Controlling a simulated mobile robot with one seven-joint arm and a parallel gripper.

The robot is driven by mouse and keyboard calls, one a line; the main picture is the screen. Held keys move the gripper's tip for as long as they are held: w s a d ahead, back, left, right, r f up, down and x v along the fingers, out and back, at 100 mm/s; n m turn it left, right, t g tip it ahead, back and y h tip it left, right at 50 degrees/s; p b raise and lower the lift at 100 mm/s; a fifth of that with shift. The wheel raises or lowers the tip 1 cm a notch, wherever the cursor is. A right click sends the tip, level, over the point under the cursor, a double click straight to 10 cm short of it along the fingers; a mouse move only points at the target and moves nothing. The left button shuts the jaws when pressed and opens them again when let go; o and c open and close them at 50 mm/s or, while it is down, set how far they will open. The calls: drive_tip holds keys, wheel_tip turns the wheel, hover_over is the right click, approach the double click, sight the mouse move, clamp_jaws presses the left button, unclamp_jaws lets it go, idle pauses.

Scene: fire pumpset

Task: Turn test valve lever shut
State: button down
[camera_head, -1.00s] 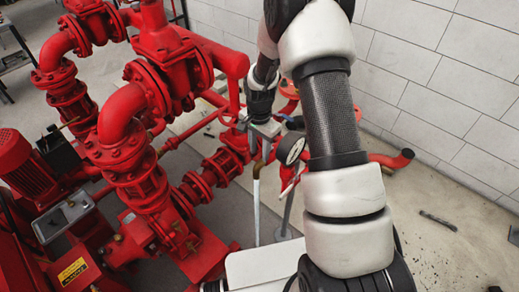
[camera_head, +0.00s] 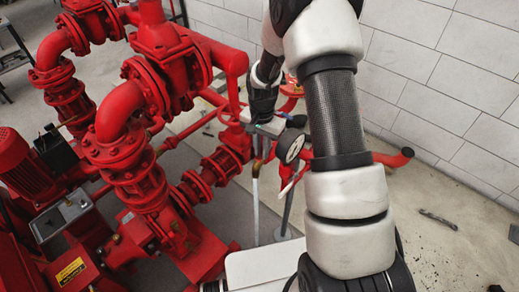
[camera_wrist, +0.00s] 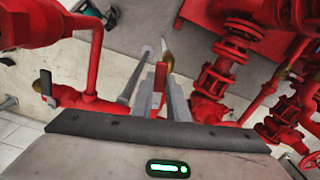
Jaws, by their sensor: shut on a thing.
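My gripper (camera_wrist: 161,105) shows at the middle of the wrist view, its two grey fingers close together. They are shut on a narrow red lever (camera_wrist: 159,80), which appears to be the test valve lever. A brass fitting (camera_wrist: 168,58) shows just beyond the fingertips. The lever and the finger contact cannot be made out there. The lever's exact angle is unclear.
Large red flanged pipes (camera_head: 150,100) and a red motor (camera_head: 24,165) fill the left of the head view. A white block wall (camera_head: 440,70) stands behind at right. Open concrete floor (camera_head: 450,225) lies at right. A pale upright pipe (camera_head: 256,205) stands below my gripper.

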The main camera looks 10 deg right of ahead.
drive_tip(key=shift+s+d+n+b, duration=0.35)
drive_tip(key=shift+d+n, duration=0.2)
drive_tip(key=shift+n, duration=0.7)
drive_tip(key=shift+s+d+n+b, duration=0.3)
drive_tip(key=shift+d+n, duration=0.25)
drive_tip(key=shift+n, duration=0.7)
drive_tip(key=c, duration=1.7)
unclamp_jaws()
drive_tip(key=shift+r, duration=0.1)
wheel_tip(320, 180, up, 17)
drive_tip(key=shift+r+p, duration=0.15)
drive_tip(key=shift+p, duration=0.2)
